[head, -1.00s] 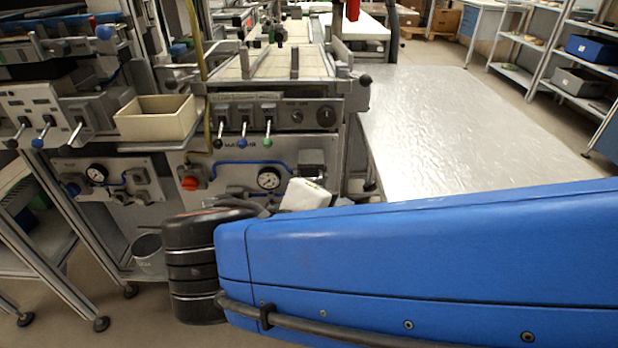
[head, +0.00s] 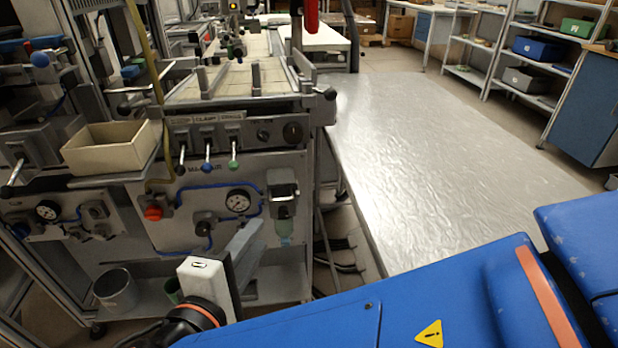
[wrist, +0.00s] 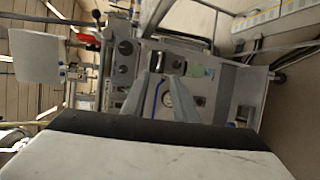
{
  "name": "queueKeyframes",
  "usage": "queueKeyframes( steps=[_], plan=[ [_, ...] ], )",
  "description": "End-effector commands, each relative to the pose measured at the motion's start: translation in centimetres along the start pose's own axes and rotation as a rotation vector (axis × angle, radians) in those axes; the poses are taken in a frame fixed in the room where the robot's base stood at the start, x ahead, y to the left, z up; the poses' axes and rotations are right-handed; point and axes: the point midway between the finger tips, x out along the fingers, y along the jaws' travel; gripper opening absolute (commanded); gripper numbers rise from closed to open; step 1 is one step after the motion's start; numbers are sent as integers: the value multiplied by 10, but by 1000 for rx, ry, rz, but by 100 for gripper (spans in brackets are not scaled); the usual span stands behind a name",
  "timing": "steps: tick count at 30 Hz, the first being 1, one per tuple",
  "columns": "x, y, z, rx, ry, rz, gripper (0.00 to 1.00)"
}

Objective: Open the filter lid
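The filter unit (head: 283,190) is a small grey housing at the right of the lower panel, with a pale green bowl (head: 285,228) under it. A dark-edged front shows on it, but I cannot tell whether the lid stands shut. The unit also shows in the wrist view (wrist: 174,63), its bowl further right. My gripper (head: 252,236) has a white body and grey fingers. It is in front of and below the unit in the head view, apart from it. In the wrist view the two fingers (wrist: 153,76) look slightly apart, with nothing between them.
A pressure gauge (head: 238,201), blue hoses and a red-orange knob (head: 152,212) are left of the filter. Clamp levers (head: 207,152) and a cream box (head: 108,147) are above. A wide metal table (head: 430,150) stands clear at the right. A bucket (head: 115,289) sits below.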

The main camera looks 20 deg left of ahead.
Motion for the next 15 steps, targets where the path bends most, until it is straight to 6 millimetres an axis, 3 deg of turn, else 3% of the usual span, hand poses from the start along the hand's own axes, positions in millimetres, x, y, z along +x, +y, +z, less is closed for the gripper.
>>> queueKeyframes(
  steps=[15],
  plan=[
    [82, 0, 1, 1, -3, -1, 26]
  ],
)
